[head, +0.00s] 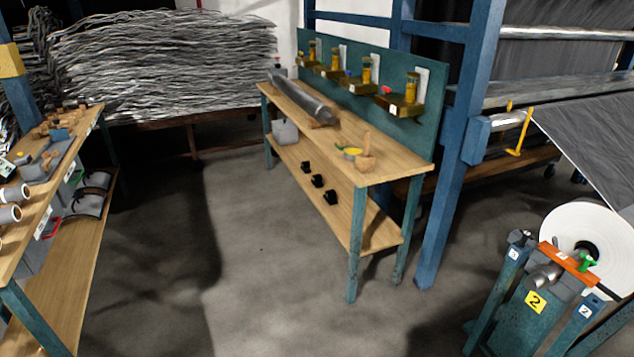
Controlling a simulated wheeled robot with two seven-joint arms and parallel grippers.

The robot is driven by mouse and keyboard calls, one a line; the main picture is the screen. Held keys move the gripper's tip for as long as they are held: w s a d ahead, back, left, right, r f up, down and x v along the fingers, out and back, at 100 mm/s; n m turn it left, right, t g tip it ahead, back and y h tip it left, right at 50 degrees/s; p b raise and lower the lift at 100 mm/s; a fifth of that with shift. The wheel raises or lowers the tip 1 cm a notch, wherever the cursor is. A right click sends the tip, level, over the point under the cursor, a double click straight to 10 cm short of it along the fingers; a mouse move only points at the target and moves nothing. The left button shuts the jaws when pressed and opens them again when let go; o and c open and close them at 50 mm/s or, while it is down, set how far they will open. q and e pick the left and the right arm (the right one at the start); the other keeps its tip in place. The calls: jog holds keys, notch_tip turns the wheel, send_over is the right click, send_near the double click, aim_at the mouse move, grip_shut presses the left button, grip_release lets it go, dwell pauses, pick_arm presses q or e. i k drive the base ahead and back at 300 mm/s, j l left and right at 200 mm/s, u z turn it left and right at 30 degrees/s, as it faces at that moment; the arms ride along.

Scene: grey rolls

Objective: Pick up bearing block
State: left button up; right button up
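No part is clearly marked as the bearing block. Small black blocks (317,181) stand in a row on the lower shelf (350,222) of the middle workbench. Several brass-coloured blocks with upright yellow cylinders (366,83) are mounted on the green back panel (418,130) above that bench. I cannot tell which of these is the bearing block. Neither of my grippers is in view.
The middle bench top (395,170) carries a dark grey roll (303,102) and a wooden mortar-like piece (366,161). A cluttered bench (40,200) stands left. A numbered stand (535,300) with a white roll (570,222) stands right. The floor between is clear.

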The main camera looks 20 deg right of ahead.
aim_at(316, 180)
jog(key=i, duration=0.9)
jog(key=i+z, duration=0.1)
jog(key=i, duration=0.85)
jog(key=i+j, duration=0.15)
jog(key=i, duration=0.75)
jog(key=i+j, duration=0.1)
jog(key=i, duration=0.8)
jog(key=l+z, duration=0.05)
